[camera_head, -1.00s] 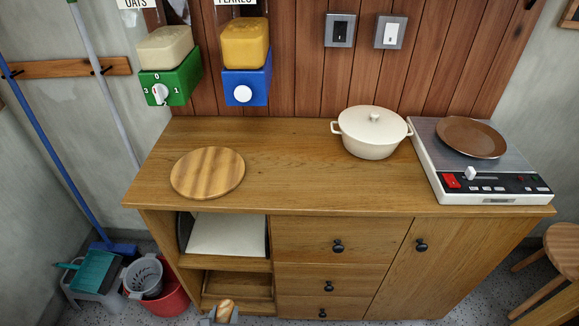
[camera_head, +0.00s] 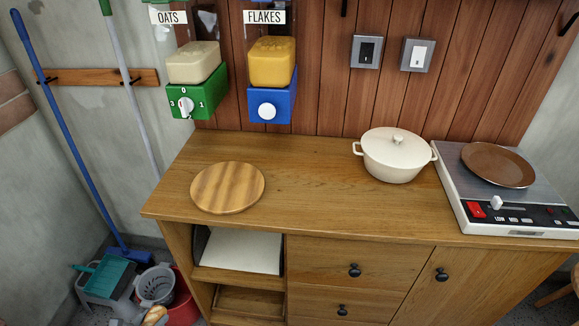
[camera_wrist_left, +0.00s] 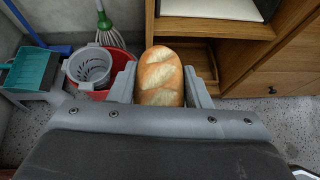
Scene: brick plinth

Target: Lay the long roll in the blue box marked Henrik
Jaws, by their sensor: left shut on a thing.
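The long roll (camera_wrist_left: 161,78), golden brown with pale scores, sits between the two grey fingers of my left gripper (camera_wrist_left: 161,88) in the left wrist view. The gripper is shut on it. In the head view only a small part of the roll (camera_head: 155,316) shows at the bottom edge, left of the cabinet; most of the gripper is cut off there. No blue box with the name Henrik shows in any view. My right gripper is not in view.
A wooden cabinet (camera_head: 330,215) carries a round board (camera_head: 228,188), a cream pot (camera_head: 394,158) and a hotplate (camera_head: 465,190) with a brown plate (camera_head: 498,166). Dispensers hang above. A red bucket (camera_head: 183,300), dustpan (camera_head: 104,277) and blue broom (camera_head: 75,150) stand at the left.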

